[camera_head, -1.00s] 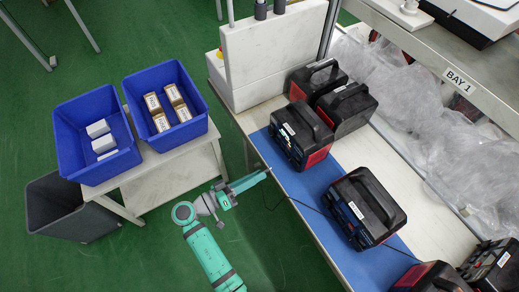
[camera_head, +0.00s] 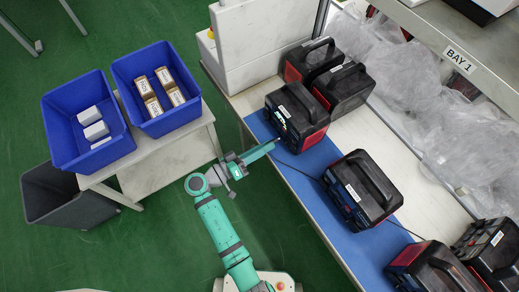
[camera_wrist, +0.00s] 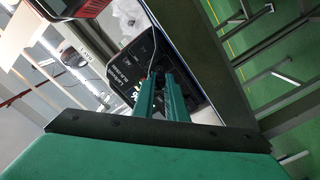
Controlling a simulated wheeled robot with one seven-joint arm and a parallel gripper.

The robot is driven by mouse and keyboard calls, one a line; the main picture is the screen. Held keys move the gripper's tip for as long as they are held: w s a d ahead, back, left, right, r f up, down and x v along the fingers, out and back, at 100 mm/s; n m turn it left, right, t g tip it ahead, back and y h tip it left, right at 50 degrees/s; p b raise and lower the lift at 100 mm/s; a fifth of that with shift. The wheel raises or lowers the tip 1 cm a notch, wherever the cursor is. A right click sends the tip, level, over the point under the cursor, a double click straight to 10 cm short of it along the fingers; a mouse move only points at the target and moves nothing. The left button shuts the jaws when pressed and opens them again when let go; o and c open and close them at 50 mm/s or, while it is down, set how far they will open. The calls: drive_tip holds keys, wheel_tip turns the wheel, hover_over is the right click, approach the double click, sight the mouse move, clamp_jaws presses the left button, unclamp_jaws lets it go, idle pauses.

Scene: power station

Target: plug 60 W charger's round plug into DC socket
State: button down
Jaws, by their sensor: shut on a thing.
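The power station (camera_head: 297,115), black and red with a carry handle, stands on the blue mat. Its dark front panel, with white lettering and a green lit display, shows in the wrist view (camera_wrist: 122,72). My gripper (camera_head: 276,142) reaches to the front of this station. In the wrist view, my gripper (camera_wrist: 160,76) is shut with a small dark plug (camera_wrist: 159,72) between its fingertips, close against the panel. The fingers hide most of the plug and the DC socket. I cannot tell whether the plug is in the socket.
Another power station (camera_head: 361,190) stands on the blue mat (camera_head: 318,210), with several more around. A thin dark cable (camera_head: 297,174) runs over the mat from near my gripper. Blue bins (camera_head: 62,150) stand on a side table (camera_head: 165,172). A shelf overhangs at the right.

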drive_tip(key=shift+w+d, duration=0.2)
drive_tip(key=shift+d, duration=0.3)
drive_tip(key=shift+a, duration=0.3)
drive_tip(key=shift+s, duration=0.1)
drive_tip(key=shift+d, duration=0.35)
drive_tip(key=shift+w+d, duration=0.1)
drive_tip(key=shift+w, duration=0.2)
idle(0.5)
drive_tip(key=shift+w+d, duration=0.25)
drive_tip(key=shift+d, duration=0.2)
idle(0.8)
drive_tip(key=c, duration=1.7)
unclamp_jaws()
